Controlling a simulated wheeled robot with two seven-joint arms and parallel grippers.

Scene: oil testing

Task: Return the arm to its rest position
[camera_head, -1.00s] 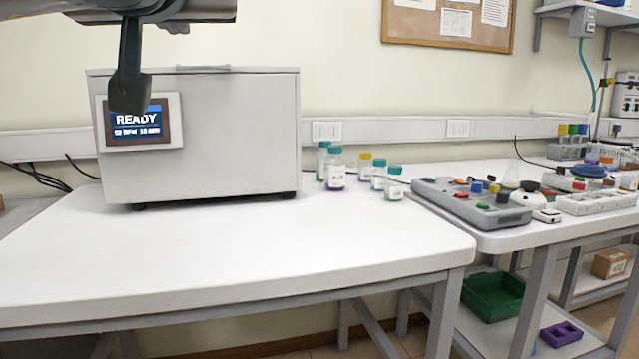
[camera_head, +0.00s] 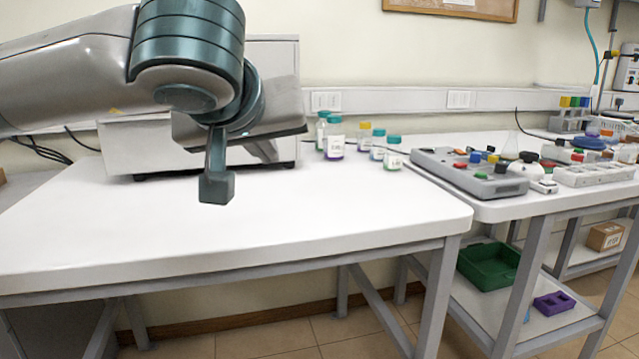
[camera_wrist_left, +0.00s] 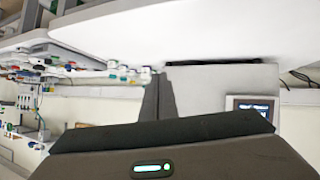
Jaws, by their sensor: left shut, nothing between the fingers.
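My left arm reaches in from the left in the head view, raised above the white table. My left gripper (camera_head: 270,155) points away from me towards the grey box-shaped instrument (camera_head: 280,62), in front of its lower part; a gap between them cannot be judged. A dark block on a stalk hangs below my wrist. In the left wrist view, which is upside down, the left gripper's fingers (camera_wrist_left: 158,78) are together and empty. My right arm and gripper are not in view.
Several small bottles (camera_head: 334,140) stand right of the instrument (camera_wrist_left: 200,90). The white table (camera_head: 330,225) is clear in front. A grey tray with coloured parts (camera_head: 470,172) lies on the right-hand bench. A green bin (camera_head: 488,266) is on its lower shelf. The instrument's screen (camera_wrist_left: 252,108) shows in the wrist view.

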